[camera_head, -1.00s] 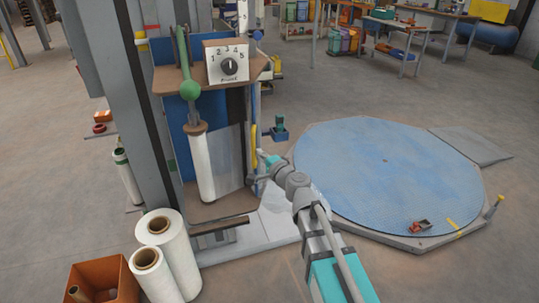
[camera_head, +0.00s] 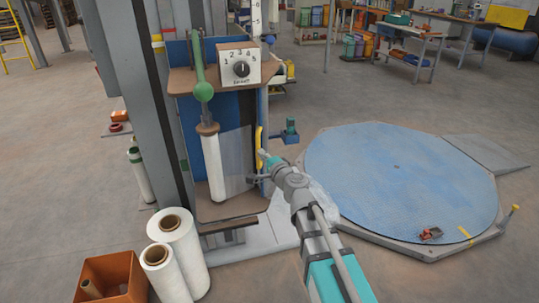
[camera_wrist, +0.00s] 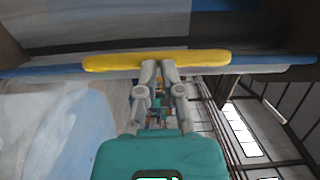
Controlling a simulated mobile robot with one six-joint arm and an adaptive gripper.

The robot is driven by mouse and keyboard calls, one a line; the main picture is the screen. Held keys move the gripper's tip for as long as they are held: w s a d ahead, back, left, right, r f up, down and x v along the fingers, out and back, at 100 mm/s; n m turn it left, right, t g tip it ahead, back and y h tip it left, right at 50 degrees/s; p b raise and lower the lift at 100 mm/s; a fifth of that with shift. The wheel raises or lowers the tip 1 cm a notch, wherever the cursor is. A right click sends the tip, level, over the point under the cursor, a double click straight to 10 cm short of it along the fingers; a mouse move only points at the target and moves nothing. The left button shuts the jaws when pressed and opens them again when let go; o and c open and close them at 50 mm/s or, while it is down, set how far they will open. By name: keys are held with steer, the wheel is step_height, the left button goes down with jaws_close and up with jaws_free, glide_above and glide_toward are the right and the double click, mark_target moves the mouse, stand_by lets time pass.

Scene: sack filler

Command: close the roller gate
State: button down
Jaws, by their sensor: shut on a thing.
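The roller gate is on the film carriage, beside the upright white film roll (camera_head: 214,168). Its yellow handle (camera_head: 259,146) stands upright at the carriage's right edge. In the wrist view the yellow handle (camera_wrist: 105,63) runs across the picture on a blue edge (camera_wrist: 268,60). My gripper (camera_wrist: 160,68) reaches the handle's middle, with both fingers shut on it. In the head view my gripper (camera_head: 266,158) comes from the lower right, and the fingertips are too small to make out. Much of the gate's panel is hard to tell from the carriage behind.
A blue turntable (camera_head: 400,185) lies to the right. Spare white rolls (camera_head: 182,250) and an orange bin (camera_head: 118,272) stand at the lower left.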

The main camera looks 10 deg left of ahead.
steer(key=shift+w+a, duration=0.35)
steer(key=shift+a, duration=0.25)
steer(key=s+d, duration=0.1)
steer(key=d, duration=0.4)
steer(key=s+a, duration=0.4)
steer(key=s, duration=0.5)
steer(key=shift+a, duration=0.2)
steer(key=shift+d+f, duration=0.1)
